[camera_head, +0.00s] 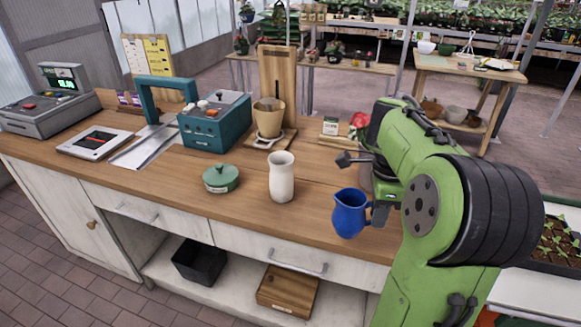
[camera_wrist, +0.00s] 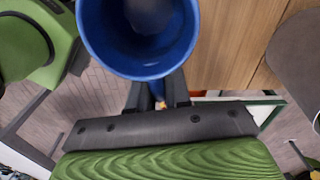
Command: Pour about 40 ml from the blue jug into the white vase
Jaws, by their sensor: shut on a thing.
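The blue jug (camera_head: 349,213) is near the front edge of the counter on the right, held upright or nearly so. My gripper (camera_head: 378,210) is shut on the jug at its handle side, on the right. The gripper's fingers (camera_wrist: 158,95) meet just below the rim there. The white vase (camera_head: 281,177) stands upright on the counter to the left of the jug, apart from it. Its inside is not visible.
A green lidded pot (camera_head: 220,178) stands left of the vase. Behind are a teal machine (camera_head: 214,122) and a tan pot (camera_head: 268,117) on a wooden stand. A scale (camera_head: 95,142) and a cash register (camera_head: 50,100) are farther left. The counter (camera_head: 315,190) between vase and jug is clear.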

